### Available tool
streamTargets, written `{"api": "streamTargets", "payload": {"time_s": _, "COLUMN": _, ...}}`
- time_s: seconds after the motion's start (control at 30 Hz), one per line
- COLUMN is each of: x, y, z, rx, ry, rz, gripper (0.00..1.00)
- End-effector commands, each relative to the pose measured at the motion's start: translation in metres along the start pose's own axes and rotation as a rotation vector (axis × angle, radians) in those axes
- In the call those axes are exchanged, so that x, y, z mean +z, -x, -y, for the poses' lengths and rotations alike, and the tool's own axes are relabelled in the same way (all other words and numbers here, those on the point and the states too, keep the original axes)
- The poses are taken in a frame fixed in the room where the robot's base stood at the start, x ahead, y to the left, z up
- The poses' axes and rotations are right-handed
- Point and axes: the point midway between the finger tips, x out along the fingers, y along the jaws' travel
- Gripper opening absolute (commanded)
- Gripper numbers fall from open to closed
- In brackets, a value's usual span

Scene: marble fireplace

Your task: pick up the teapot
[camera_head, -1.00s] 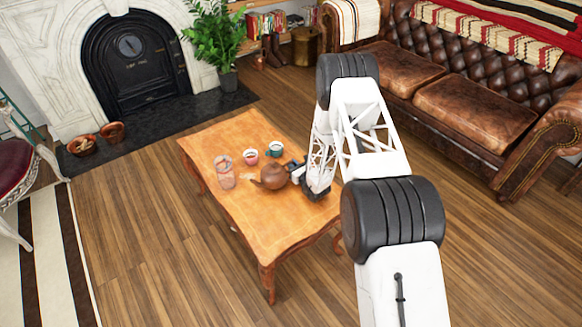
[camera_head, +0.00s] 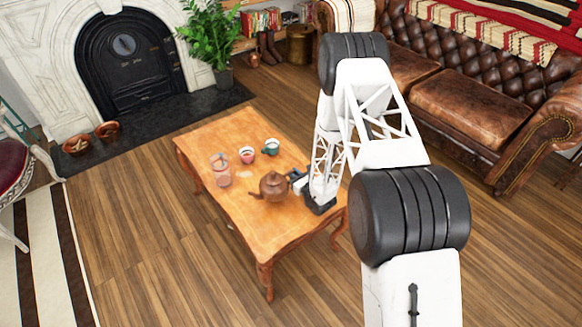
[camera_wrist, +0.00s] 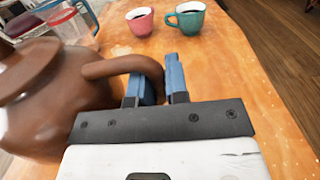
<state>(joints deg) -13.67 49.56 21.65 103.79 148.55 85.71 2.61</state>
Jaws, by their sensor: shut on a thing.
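The brown teapot (camera_head: 272,187) is over the near middle of the wooden table (camera_head: 262,240), its spout pointing left. My gripper (camera_head: 299,182) is at its right side. In the wrist view the teapot (camera_wrist: 40,90) fills the left side, and its loop handle (camera_wrist: 115,66) runs in between the two blue fingers of my gripper (camera_wrist: 158,84). The fingers are shut on the handle. The teapot's underside is hidden, so I cannot tell whether it touches the table.
The table's near end is clear. A leather sofa (camera_head: 480,100) is at the right, a fireplace (camera_head: 130,62) at the back left.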

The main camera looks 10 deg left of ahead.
Motion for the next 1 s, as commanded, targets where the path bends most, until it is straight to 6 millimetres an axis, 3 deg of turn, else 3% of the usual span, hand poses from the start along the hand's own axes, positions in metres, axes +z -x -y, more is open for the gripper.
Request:
{"api": "streamTargets", "payload": {"time_s": 0.4, "x": 0.005, "y": 0.040, "z": -0.019, "rx": 0.000, "ry": 0.000, "rz": 0.001, "gripper": 0.00}}
{"api": "streamTargets", "payload": {"time_s": 1.0, "x": 0.006, "y": 0.045, "z": -0.021, "rx": 0.000, "ry": 0.000, "rz": 0.002, "gripper": 0.00}}
